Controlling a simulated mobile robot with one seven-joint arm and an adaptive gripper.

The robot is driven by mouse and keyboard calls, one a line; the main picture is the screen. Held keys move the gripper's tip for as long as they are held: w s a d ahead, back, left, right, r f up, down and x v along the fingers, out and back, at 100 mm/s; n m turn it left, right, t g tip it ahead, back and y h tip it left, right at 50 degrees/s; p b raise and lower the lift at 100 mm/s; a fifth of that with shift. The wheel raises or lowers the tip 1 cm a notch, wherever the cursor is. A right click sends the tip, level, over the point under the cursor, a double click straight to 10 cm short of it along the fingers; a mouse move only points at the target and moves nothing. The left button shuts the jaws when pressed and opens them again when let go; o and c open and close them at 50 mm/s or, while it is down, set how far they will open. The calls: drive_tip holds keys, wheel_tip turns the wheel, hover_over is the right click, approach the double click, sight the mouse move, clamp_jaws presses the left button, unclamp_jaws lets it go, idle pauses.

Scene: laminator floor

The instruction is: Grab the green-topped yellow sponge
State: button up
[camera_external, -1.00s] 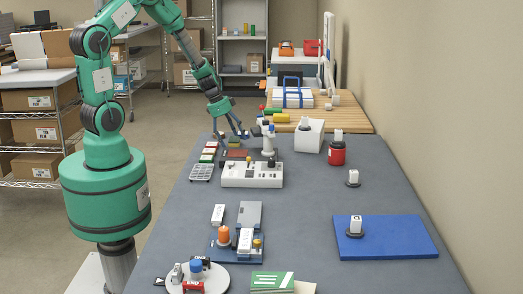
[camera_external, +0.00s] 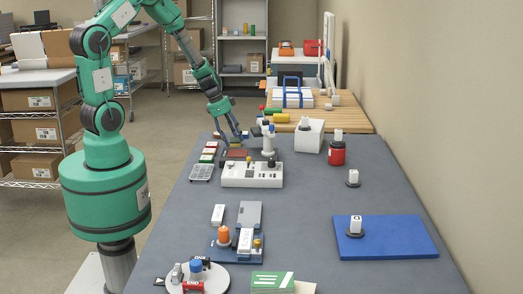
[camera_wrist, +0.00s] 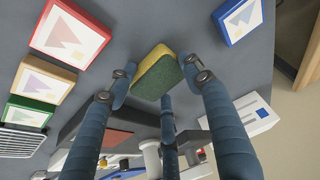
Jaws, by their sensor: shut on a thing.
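The green-topped yellow sponge (camera_wrist: 157,74) shows in the wrist view, its green face toward the camera and its yellow side along the upper left edge. My gripper (camera_wrist: 157,78) has its blue fingers closed around it, one finger at each side and a third below it in the picture. In the external view my gripper (camera_external: 236,135) is low over the far left part of the grey table. The sponge there is small and mostly hidden by the fingers.
Framed cards in red (camera_wrist: 70,35), brown (camera_wrist: 40,83) and blue (camera_wrist: 240,18) lie around the sponge. A white control box (camera_external: 252,174) stands just in front of my gripper in the external view.

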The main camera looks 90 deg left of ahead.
sight(237, 139)
drive_tip(key=shift+r, duration=0.1)
drive_tip(key=shift+r+p, duration=0.5)
drive_tip(key=shift+r, duration=1.1)
drive_tip(key=shift+s+d+r, duration=0.1)
drive_tip(key=shift+s+d, duration=0.1)
drive_tip(key=shift+s, duration=0.05)
drive_tip(key=s+d, duration=0.3)
drive_tip(key=s+d+r, duration=0.1)
drive_tip(key=s+d, duration=0.6)
drive_tip(key=s, duration=0.1)
drive_tip(key=shift+s+d+r, duration=0.15)
drive_tip(key=shift+s+r, duration=0.05)
drive_tip(key=shift+s, duration=0.05)
